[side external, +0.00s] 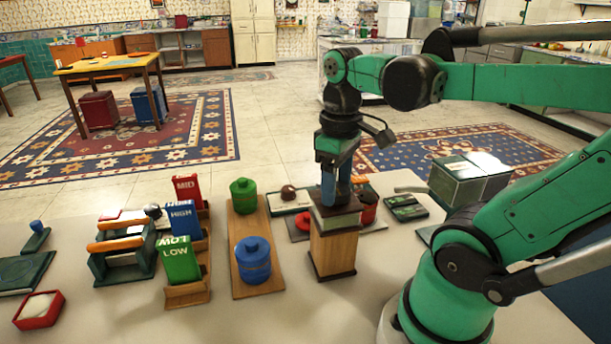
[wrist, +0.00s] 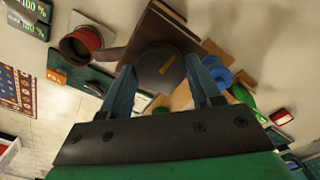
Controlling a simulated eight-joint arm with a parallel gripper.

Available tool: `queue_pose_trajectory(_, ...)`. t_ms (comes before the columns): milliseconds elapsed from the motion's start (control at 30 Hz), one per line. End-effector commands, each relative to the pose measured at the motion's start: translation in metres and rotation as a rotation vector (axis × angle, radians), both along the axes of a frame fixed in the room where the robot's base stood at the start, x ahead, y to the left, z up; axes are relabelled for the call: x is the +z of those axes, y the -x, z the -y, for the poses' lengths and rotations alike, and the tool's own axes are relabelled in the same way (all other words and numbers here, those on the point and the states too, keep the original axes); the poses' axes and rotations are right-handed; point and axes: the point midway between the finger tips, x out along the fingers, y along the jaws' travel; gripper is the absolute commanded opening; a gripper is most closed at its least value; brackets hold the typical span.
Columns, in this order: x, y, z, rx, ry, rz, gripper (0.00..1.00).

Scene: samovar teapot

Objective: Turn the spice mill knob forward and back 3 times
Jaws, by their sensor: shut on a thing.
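The mill's brown edge (wrist: 150,25) shows behind the knob. In the side view the knob is hidden by the fingers.
A blue canister (side external: 253,261) and a green canister (side external: 243,196) stand on a wooden board left of the mill. A red pot (side external: 368,208) is close behind it at right. Labelled blocks, including green LOW (side external: 178,262), stand further left.

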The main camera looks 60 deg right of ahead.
Motion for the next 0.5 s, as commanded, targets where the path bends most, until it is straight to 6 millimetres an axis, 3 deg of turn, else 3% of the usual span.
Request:
queue_pose_trajectory(33,0.0005,-0.0001,0.0001,0.000,0.000,-0.001,0.04)
queue_pose_trajectory(67,0.0005,-0.0001,0.0001,0.000,0.000,-0.001,0.65)
queue_pose_trajectory(133,0.0004,-0.0001,0.0001,-0.001,0.000,0.000,0.85)
queue_pose_trajectory(167,0.0004,-0.0001,0.0001,-0.001,0.000,0.000,0.89)
queue_pose_trajectory(500,0.0028,-0.0002,0.0001,-0.001,0.000,0.000,0.89)
